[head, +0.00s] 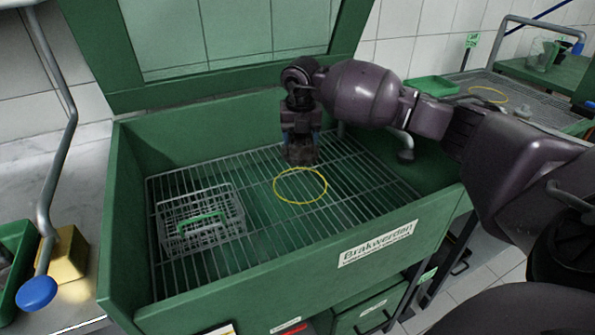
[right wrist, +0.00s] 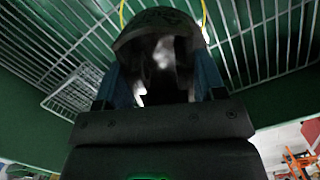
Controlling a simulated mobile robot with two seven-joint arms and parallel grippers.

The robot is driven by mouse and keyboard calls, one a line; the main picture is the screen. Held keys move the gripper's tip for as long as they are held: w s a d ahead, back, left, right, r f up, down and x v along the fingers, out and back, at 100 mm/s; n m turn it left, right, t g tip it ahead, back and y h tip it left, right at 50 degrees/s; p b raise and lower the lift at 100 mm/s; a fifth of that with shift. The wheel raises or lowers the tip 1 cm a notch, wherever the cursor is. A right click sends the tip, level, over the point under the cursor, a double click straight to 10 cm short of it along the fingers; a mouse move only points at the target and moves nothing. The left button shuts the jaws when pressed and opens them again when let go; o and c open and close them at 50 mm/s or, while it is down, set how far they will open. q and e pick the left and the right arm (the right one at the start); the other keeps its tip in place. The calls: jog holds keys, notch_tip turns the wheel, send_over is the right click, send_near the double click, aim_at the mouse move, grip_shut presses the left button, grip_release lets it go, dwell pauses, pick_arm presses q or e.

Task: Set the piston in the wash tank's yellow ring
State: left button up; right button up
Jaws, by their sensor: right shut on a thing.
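The green wash tank (head: 270,290) stands open with a wire rack across its inside. The yellow ring (head: 301,199) lies flat on the rack right of the middle; a bit of it shows in the right wrist view (right wrist: 205,22). My right gripper (head: 301,140) reaches in from the right and points down. It is shut on the dark, dirty piston (head: 300,155), which it holds just behind the ring. In the right wrist view the piston (right wrist: 158,25) sits between the two blue-sided fingers. I cannot tell its exact height over the rack. My left gripper does not show.
A wire basket (head: 201,222) with a green handle stands on the rack at the left. The tank's raised green lid (head: 225,75) is behind. A bent pipe with a blue knob (head: 37,292) and a yellow block (head: 66,256) are left of the tank.

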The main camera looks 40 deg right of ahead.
notch_tip(320, 180, down, 4)
jog(key=shift+r, duration=0.25)
jog(key=shift+f+b, duration=0.35)
jog(key=shift+f, duration=0.55)
notch_tip(320, 180, down, 5)
jog(key=shift+b, duration=0.65)
jog(key=shift+f, duration=0.1)
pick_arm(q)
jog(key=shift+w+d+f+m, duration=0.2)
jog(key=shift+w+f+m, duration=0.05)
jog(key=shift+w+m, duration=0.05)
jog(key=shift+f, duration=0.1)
pick_arm(e)
jog(key=o, duration=1.2)
